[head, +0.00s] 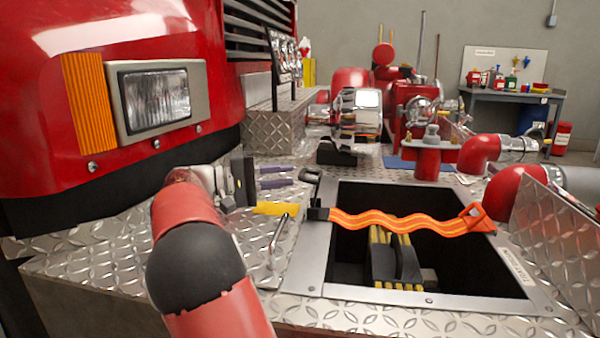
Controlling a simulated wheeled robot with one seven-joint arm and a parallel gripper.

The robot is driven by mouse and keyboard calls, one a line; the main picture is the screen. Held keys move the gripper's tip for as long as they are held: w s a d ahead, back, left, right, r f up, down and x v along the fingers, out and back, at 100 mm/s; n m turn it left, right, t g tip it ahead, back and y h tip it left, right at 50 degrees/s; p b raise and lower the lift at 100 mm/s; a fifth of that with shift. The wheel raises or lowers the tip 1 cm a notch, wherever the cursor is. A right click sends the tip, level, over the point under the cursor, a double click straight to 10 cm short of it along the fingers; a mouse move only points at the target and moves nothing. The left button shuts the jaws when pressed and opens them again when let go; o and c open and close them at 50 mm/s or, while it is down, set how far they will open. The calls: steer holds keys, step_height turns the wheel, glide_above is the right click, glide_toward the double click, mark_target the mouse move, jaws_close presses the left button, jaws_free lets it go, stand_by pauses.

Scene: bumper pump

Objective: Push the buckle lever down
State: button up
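An orange strap (400,222) with yellow stripes lies in waves across a dark square opening in the deck. At its left end is a black buckle (318,213) on the metal frame. The black buckle lever (311,178) stands up from it, tilted back, with a loop-like top. My gripper (291,175) is left of the lever, with its two purple-grey fingers pointing right toward it. A gap shows between the fingers and nothing is seen in it. The fingertips appear apart from the lever, though the depth is hard to judge.
The open hatch (335,290) holds a black and yellow bundle (396,262). A metal handle (278,238) and yellow patch (275,208) are below my gripper. The red truck front (75,150) rises at left. Red pipes (481,153) and a tread-plate lid (550,225) stand at right.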

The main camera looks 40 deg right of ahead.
mark_target(302, 171)
steer(key=x, duration=0.4)
steer(key=shift+s+d, duration=0.2)
steer(key=shift+d, duration=0.15)
jaws_close()
